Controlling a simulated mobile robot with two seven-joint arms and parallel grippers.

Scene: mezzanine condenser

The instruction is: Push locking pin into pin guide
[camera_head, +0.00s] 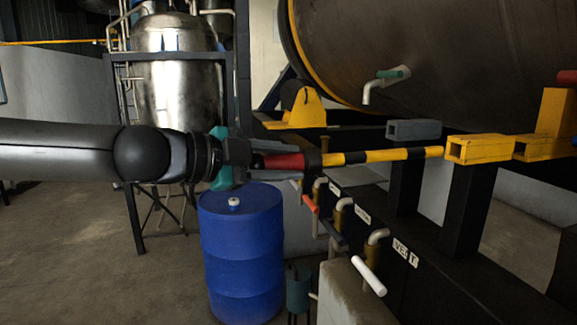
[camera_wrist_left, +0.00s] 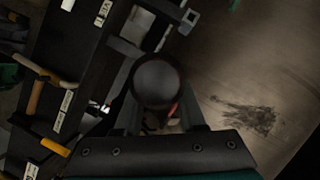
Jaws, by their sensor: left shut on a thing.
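The locking pin (camera_head: 375,156) is a bar with yellow and black bands, a red grip and a dark collar. It lies nearly level in the head view. My left gripper (camera_head: 280,161) is shut on its red grip. The pin guide (camera_head: 480,149) is a yellow square tube at the right, with its open end facing the pin. The pin's tip appears just left of that opening; I cannot tell whether they line up in depth. In the left wrist view, a dark round part of the pin (camera_wrist_left: 158,82) sits between the fingers and hides the rest. My right gripper is not in view.
A grey square tube (camera_head: 413,130) sits on the black frame behind the pin. Below are valves with orange (camera_head: 310,204) and white (camera_head: 368,276) handles. A blue drum (camera_head: 241,255) stands under my left gripper. A large dark tank (camera_head: 440,60) is above.

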